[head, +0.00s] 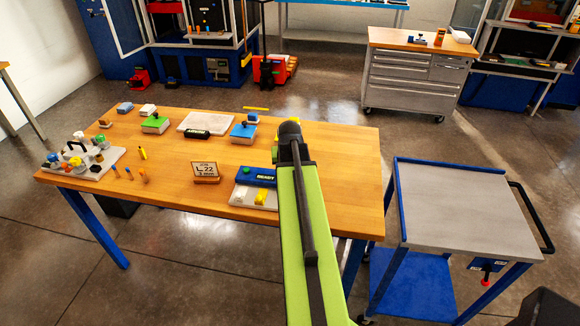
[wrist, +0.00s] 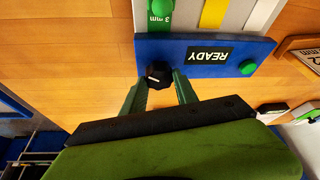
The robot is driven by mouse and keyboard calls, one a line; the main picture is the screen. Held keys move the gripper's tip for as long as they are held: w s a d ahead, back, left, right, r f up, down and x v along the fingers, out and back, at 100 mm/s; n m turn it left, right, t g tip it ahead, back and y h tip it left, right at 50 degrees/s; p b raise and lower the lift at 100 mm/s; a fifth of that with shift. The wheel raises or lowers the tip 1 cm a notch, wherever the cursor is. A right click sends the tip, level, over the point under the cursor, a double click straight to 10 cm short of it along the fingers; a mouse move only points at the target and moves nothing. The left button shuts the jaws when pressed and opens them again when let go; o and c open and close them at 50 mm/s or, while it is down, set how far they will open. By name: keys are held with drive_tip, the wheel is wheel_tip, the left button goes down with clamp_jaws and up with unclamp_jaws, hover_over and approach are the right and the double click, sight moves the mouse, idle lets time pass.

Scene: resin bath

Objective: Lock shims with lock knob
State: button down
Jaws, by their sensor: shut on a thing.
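A blue bar with a black READY label (head: 262,177) lies across a pale plate (head: 239,196) near the table's front edge. It also shows in the wrist view (wrist: 188,55), the label upside down. A black knob (wrist: 158,74) sits at the bar's edge in the wrist view. My gripper (wrist: 157,82) is shut on it, one green finger on each side. A yellow strip (wrist: 214,13) and a strip marked 3 mm (wrist: 158,27) run out from beneath the bar. Green knobs (wrist: 248,66) stand on the bar and strip. In the head view my arm hides the black knob.
Fixtures, blocks and small pegs occupy the wooden table's left and back (head: 330,145). A grey-topped cart (head: 440,200) stands right of the table. The table's right end is mostly clear.

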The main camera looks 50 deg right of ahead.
drive_tip(key=m, duration=0.2)
drive_tip(key=m+g, duration=0.1)
drive_tip(key=m, duration=0.1)
drive_tip(key=m+g+h, duration=0.1)
drive_tip(key=m, duration=0.1)
drive_tip(key=shift+w+a, duration=0.15)
drive_tip(key=shift+w, duration=0.2)
drive_tip(key=m+g, duration=0.2)
drive_tip(key=m, duration=0.3)
drive_tip(key=shift+m, duration=0.4)
drive_tip(key=c, duration=0.9)
unclamp_jaws()
drive_tip(key=shift+c, duration=0.2)
